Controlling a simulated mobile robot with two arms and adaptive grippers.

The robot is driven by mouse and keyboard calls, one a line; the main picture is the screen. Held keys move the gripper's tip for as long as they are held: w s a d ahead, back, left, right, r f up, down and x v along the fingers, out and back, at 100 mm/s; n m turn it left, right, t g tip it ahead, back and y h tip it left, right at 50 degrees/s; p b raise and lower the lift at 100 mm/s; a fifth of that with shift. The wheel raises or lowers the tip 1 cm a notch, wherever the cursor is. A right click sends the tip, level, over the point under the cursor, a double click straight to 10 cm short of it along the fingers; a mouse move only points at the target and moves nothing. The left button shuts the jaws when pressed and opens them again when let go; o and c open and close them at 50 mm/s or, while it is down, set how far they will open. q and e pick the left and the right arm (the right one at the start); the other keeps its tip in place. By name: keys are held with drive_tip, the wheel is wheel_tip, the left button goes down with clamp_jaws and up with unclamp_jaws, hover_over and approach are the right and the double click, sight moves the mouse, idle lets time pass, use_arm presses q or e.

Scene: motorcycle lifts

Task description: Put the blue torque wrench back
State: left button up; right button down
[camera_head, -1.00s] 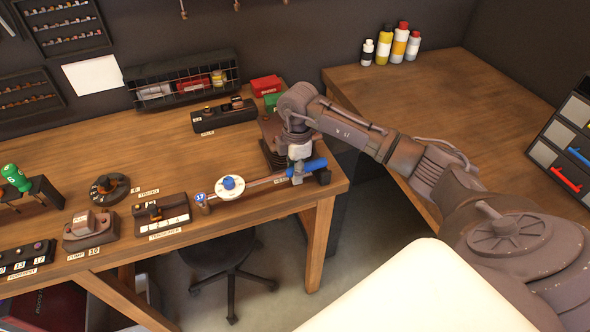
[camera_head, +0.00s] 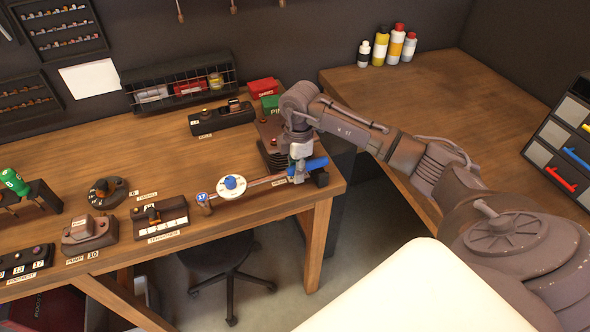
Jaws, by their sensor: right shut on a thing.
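The blue torque wrench has a blue handle (camera_head: 314,165), a long thin bar and a round white dial with a blue knob (camera_head: 231,186). It lies along the front right part of the workbench (camera_head: 230,150), handle to the right. The blue tag marked 17 (camera_head: 202,197) is at its left end. My right gripper (camera_head: 297,172) points down and is shut on the wrench at the handle end, partly hiding it. Whether the wrench touches its supports or hangs just above them I cannot tell. My left gripper is not in view.
A black support (camera_head: 320,179) is by the handle near the bench's right edge. Labelled holders, such as a block with a knob (camera_head: 160,220), stand to the left. A wire rack (camera_head: 180,85) and red box (camera_head: 263,87) are behind. A stool (camera_head: 220,255) is below the front edge.

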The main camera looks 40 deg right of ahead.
drive_tip(key=shift+f+b, duration=0.3)
drive_tip(key=shift+f, duration=0.15)
idle(0.5)
drive_tip(key=c, duration=0.8)
unclamp_jaws()
drive_tip(key=shift+f, duration=0.1)
drive_tip(key=r, duration=1.2)
drive_tip(key=shift+d+r, duration=0.1)
drive_tip(key=shift+d, duration=0.1)
